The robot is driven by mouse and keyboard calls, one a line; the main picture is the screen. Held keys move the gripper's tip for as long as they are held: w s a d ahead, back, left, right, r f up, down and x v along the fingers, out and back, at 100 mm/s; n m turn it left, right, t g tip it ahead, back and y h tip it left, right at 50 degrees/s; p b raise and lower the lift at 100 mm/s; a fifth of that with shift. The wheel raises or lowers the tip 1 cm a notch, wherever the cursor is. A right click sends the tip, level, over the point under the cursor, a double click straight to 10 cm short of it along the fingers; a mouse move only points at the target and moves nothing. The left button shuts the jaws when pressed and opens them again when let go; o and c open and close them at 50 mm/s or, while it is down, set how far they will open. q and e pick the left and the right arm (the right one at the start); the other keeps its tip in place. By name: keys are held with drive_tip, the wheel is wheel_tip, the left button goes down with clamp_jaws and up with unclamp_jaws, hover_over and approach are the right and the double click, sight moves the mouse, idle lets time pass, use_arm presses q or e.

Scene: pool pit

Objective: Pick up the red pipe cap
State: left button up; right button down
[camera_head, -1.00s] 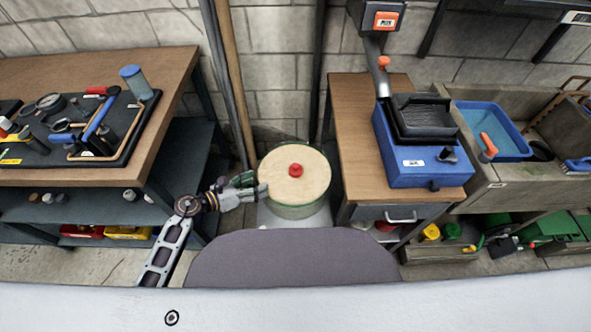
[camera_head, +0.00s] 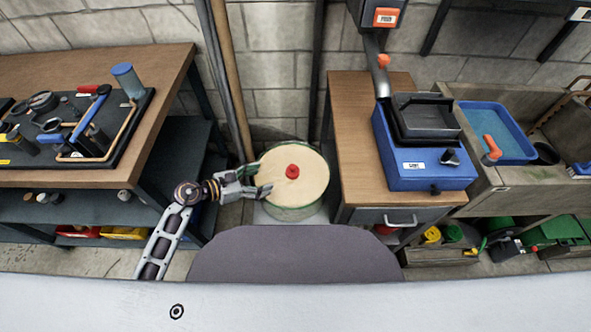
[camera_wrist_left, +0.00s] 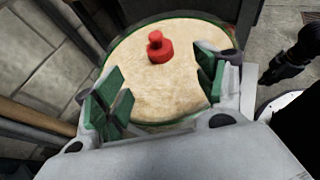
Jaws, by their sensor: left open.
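The red pipe cap (camera_head: 292,171) stands on the pale round top (camera_head: 310,185) of a drum-like stand. My left gripper (camera_head: 262,178) reaches over the left part of this top, with the cap to the right of its fingertips. In the left wrist view the cap (camera_wrist_left: 159,48) stands upright, with a narrow knob on a wider base. The green-padded fingers of the left gripper (camera_wrist_left: 165,88) are spread wide, with bare top between them. The cap is beyond the fingertips and apart from them. My right gripper is not in view.
A wooden bench (camera_head: 150,80) with a tool board stands at the left. A wooden cabinet (camera_head: 350,120) bearing a blue machine (camera_head: 420,170) stands close on the right. Upright pipes (camera_head: 232,80) rise behind the stand.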

use_arm(q)
drive_tip(key=shift+d, duration=0.1)
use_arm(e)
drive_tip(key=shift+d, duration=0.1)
use_arm(q)
approach(291, 172)
drive_tip(key=shift+x, duration=1.5)
drive_tip(key=shift+b+x, duration=0.3)
drive_tip(key=shift+x, duration=0.8)
drive_tip(key=shift+w+d+f, duration=0.1)
drive_tip(key=shift+w+d, duration=0.05)
drive_tip(key=shift+d, duration=0.15)
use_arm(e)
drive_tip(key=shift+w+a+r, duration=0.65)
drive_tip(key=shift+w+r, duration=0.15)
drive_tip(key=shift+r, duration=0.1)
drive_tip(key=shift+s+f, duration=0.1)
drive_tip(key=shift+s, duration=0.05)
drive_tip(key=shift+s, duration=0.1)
